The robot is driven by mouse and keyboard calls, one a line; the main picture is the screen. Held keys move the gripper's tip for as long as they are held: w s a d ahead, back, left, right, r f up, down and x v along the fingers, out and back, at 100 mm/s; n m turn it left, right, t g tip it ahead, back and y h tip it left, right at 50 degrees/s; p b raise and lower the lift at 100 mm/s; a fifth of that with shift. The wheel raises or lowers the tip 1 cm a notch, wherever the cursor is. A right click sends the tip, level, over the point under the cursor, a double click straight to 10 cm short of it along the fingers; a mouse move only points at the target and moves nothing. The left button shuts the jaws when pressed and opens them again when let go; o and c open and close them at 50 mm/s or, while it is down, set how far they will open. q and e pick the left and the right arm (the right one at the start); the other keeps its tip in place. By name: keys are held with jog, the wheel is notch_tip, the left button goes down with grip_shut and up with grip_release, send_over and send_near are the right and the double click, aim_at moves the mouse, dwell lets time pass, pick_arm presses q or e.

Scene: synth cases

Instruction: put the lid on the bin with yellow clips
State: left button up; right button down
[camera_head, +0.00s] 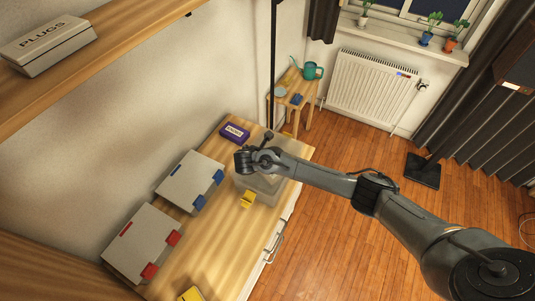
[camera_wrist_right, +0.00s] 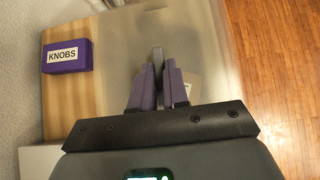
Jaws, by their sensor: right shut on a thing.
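The bin with yellow clips (camera_head: 266,190) stands on the bench below my right gripper in the head view. A yellow clip (camera_head: 247,199) sticks out at its near side. My right gripper (camera_head: 255,158) is above the bin. In the right wrist view its purple fingers (camera_wrist_right: 158,85) are shut on the grey upright handle of a frosted, see-through lid (camera_wrist_right: 205,40). The lid spreads out beneath the fingers. The arm hides much of the lid and bin in the head view, and I cannot tell whether the lid touches the rim. My left gripper is not in view.
Left of it stand a closed bin with blue clips (camera_head: 190,178) and one with red clips (camera_head: 142,240). A purple KNOBS box (camera_wrist_right: 67,57) lies beside the lid. A yellow object (camera_head: 190,294) is at the bench's near end. A shelf (camera_head: 95,55) overhangs the upper left.

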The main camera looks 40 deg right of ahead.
jog(key=shift+f+b, duration=0.35)
jog(key=shift+f, duration=0.3)
jog(key=c, duration=1.1)
grip_release()
jog(key=shift+o, duration=0.2)
jog(key=p+v, duration=0.1)
jog(key=v, duration=0.8)
jog(key=shift+a, duration=0.2)
jog(key=shift+v, duration=0.8)
jog(key=shift+r, duration=0.1)
